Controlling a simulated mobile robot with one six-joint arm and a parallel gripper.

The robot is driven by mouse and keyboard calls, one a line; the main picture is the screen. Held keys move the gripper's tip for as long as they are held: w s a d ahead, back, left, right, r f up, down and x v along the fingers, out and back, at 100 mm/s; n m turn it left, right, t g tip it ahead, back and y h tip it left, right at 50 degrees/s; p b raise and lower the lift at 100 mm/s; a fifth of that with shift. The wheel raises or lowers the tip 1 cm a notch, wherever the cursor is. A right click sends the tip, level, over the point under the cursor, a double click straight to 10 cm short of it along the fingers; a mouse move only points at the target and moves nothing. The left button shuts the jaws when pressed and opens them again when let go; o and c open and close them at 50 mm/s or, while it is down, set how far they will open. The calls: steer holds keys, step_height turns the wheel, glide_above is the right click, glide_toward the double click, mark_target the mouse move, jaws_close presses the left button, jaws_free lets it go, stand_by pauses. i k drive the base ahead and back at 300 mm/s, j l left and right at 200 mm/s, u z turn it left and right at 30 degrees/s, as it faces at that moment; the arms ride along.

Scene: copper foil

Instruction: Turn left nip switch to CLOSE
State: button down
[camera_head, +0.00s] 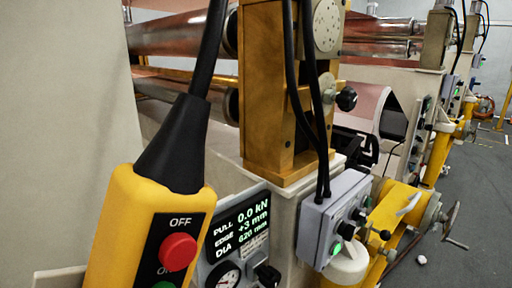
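A grey control box (330,215) is fixed to the machine's pale frame right of centre. Its right-hand face carries black knobs (358,214) and a lit green button (337,248). A grey panel below centre has a display (238,225) reading PULL 0.0 kN, EDGE +3 mm, DIA 620 mm. Under the display are a round gauge (224,276) and a black knob (267,275) at the bottom edge. I cannot read any nip label or CLOSE mark, so I cannot tell which knob is the left nip switch or how it is set. My gripper is not in view.
A yellow pendant (130,225) with a red OFF button (178,251) hangs close in front at left, covering part of the panel's side. Black cables run down to the grey box. A yellow machine part (395,205) and handwheel (452,222) stand right. Grey floor (480,190) is open at far right.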

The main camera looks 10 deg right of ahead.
mark_target(347, 231)
steer(key=i+l+u, duration=0.1)
steer(key=l+u, duration=0.25)
steer(key=l, duration=0.2)
steer(key=l+u, duration=0.4)
steer(key=l, duration=0.2)
steer(key=l+u, duration=0.35)
steer(key=l, duration=0.25)
steer(key=l+u, duration=0.35)
steer(key=l, duration=0.25)
steer(key=k+l+u, duration=0.25)
steer(key=l+u, duration=0.15)
steer(key=l, duration=0.15)
steer(key=i+l+u, duration=0.2)
steer(key=l+u, duration=0.2)
steer(key=l, duration=0.2)
